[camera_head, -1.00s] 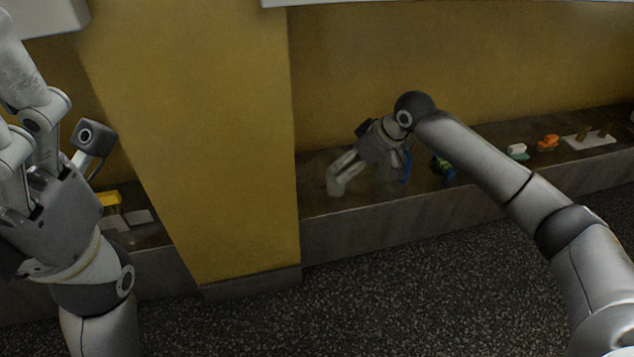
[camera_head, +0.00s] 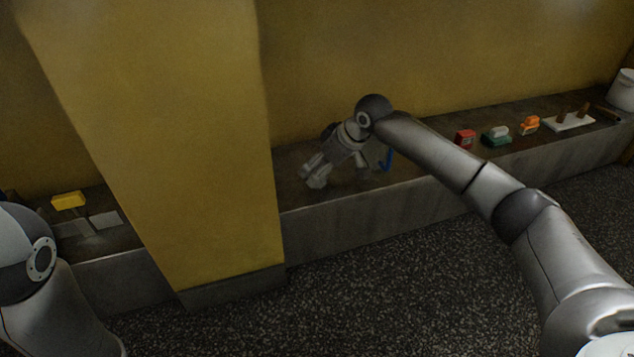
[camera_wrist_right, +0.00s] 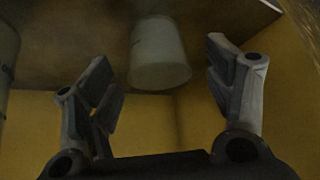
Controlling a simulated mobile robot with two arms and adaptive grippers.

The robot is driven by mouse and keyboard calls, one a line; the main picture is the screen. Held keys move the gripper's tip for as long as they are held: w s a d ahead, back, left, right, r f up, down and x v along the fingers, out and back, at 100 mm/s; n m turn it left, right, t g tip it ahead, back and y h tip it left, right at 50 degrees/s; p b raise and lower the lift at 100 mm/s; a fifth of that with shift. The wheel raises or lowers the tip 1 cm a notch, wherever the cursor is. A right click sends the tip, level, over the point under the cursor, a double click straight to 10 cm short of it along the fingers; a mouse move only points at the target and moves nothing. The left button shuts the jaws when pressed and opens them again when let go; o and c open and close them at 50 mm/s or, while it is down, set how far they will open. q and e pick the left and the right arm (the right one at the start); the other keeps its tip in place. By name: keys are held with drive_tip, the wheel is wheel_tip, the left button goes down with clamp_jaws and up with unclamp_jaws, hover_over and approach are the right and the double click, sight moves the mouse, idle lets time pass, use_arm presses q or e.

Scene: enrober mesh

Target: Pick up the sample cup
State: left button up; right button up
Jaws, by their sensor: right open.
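In the right wrist view a pale, plain cup (camera_wrist_right: 159,52), which looks like the sample cup, shows between the two fingers of my right gripper (camera_wrist_right: 160,76). The fingers are spread, with a gap visible on both sides of the cup. In the head view my right gripper (camera_head: 314,176) is low over the ledge, fingers pointing down and left. I cannot clearly make out the cup there; the gripper and dim light may hide it. Of my left arm only a link shows at the left edge; its gripper is out of view.
The grey ledge (camera_head: 345,213) runs along the yellow wall. A yellow pillar (camera_head: 195,150) stands left of my right gripper. A blue item (camera_head: 387,160) is just right of it. Further right are red (camera_head: 465,139), green-white (camera_head: 497,135) and orange (camera_head: 530,125) items and a white board (camera_head: 568,122).

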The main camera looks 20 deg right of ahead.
drive_tip(key=shift+b+x, duration=0.9)
drive_tip(key=shift+x, duration=0.5)
drive_tip(key=shift+d, duration=0.1)
drive_tip(key=c, duration=1)
